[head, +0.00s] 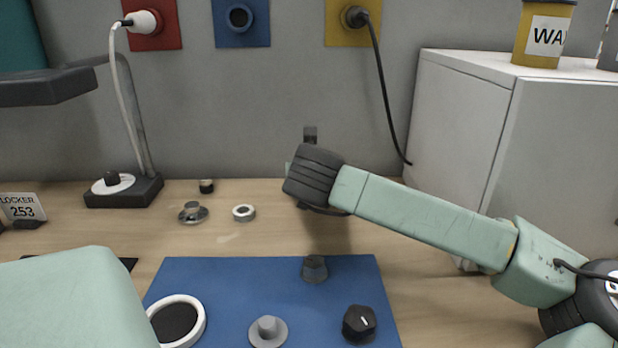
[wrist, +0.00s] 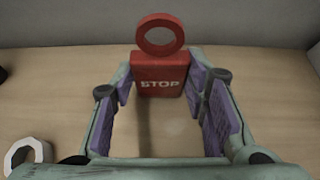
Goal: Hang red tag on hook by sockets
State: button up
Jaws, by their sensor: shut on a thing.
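The red tag (wrist: 160,82), a block marked STOP with a ring on top, stands upright between the purple pads of my gripper (wrist: 160,92) in the wrist view. My gripper is shut on it. In the head view my arm's dark wrist hides the gripper and tag. A small dark hook (head: 310,133) shows on the grey wall just above my wrist; its lower part is hidden. Above it on the wall are a red socket (head: 168,36) with a white plug, an empty blue socket (head: 241,38) and a yellow socket (head: 338,30) with a black plug.
A black cable (head: 386,95) hangs from the yellow socket, right of the hook. A white cabinet (head: 455,120) stands at right and a lamp (head: 140,190) at left. A blue mat (head: 225,285) holds several knobs. Small parts lie on the wooden table (head: 240,240).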

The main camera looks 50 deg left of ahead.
notch_tip(320, 180, up, 6)
dwell(0.7)
jog(key=shift+s+d+f, duration=0.1)
dwell(1.0)
